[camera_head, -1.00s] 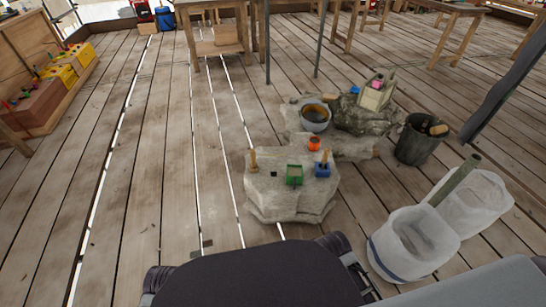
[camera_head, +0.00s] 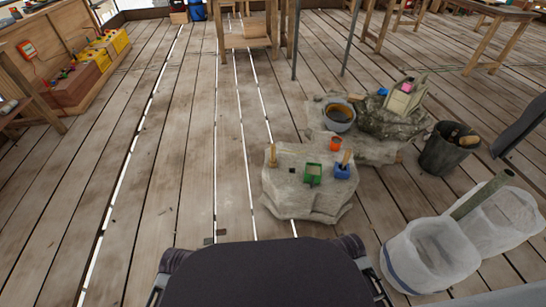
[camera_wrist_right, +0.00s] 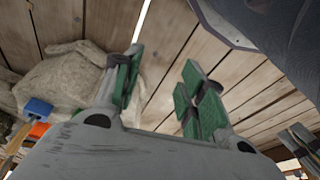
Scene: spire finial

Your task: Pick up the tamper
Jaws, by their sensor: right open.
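A small upright wooden-handled tool (camera_head: 272,157) stands at the left of the pale stone block (camera_head: 300,203). Another wooden handle (camera_head: 346,156) leans up out of a blue block (camera_head: 342,171) at the right of the same stone. I cannot tell for sure which one is the tamper. In the right wrist view my right gripper (camera_wrist_right: 163,92) is open and empty, its green-padded fingers apart over the plank floor. The stone, the blue block (camera_wrist_right: 38,107) and part of a wooden handle show at the left there, away from the fingers. My left gripper is out of view.
A green box (camera_head: 313,174) and an orange pot (camera_head: 336,144) sit by the tools. Behind are a bowl (camera_head: 339,114) and a rough carved stone (camera_head: 395,122). A dark bucket (camera_head: 447,149) and white sacks (camera_head: 430,256) stand right. The left floor is clear.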

